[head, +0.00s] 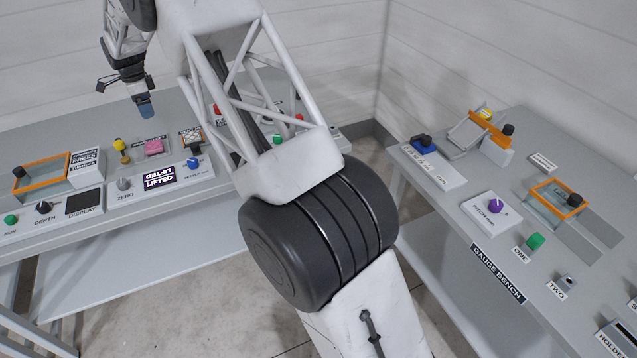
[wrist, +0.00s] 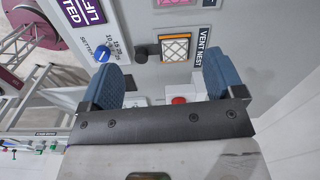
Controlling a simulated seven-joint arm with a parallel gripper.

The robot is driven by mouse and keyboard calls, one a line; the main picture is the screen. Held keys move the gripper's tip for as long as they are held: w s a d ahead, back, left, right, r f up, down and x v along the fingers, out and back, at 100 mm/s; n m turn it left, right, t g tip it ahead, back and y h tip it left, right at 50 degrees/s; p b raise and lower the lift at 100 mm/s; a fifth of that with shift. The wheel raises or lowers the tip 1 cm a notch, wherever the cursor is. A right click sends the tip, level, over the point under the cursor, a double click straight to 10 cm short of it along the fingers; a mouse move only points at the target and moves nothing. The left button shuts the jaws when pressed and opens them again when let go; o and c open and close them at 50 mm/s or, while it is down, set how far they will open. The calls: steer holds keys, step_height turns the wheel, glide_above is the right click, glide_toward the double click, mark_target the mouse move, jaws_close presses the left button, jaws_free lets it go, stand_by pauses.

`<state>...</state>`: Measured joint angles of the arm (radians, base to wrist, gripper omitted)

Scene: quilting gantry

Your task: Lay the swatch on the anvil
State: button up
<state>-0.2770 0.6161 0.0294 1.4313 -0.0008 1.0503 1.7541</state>
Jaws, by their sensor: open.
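My gripper (head: 146,111) hangs over the left bench in the head view, fingers pointing down, beyond the pink piece. In the wrist view my gripper (wrist: 160,84) has its two blue fingers wide apart with nothing held between them. A small pink piece (head: 153,147), which looks like the swatch, lies on the bench; its edge shows at the top of the wrist view (wrist: 174,2). A square lattice-patterned piece (wrist: 175,48) sits at the label VENT NEST, just beyond the fingers; it also shows in the head view (head: 190,138). I cannot clearly identify the anvil.
A yellow-topped post (head: 120,148) stands left of the pink piece. A panel reading LIFTED (head: 160,180) and a blue knob (head: 193,163) are at the front. A red button (wrist: 179,100) shows between my fingers. The gauge bench (head: 455,205) stands right, across a floor gap.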

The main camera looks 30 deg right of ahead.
steer(key=s+d+r+n, duration=0.3)
steer(key=s+d+r, duration=0.3)
steer(key=s, duration=0.4)
steer(key=s+d+r+n+t, duration=0.1)
steer(key=s+d+r+n, duration=0.1)
steer(key=s+d+r, duration=0.65)
steer(key=s+d+r+n, duration=0.3)
steer(key=s+d+r, duration=0.15)
steer(key=s, duration=0.65)
steer(key=s+d+f+n, duration=0.1)
steer(key=s+d+n, duration=0.2)
steer(key=s, duration=0.9)
steer(key=s+d+f+n+t, duration=0.1)
steer(key=s+d+f+n, duration=0.1)
steer(key=s, duration=1.1)
steer(key=s+d+f+n, duration=0.2)
steer(key=s+d+n, duration=0.1)
steer(key=s, duration=1)
steer(key=shift+d+f+n, duration=0.2)
steer(key=shift+d+n, duration=0.2)
steer(key=shift+d, duration=0.1)
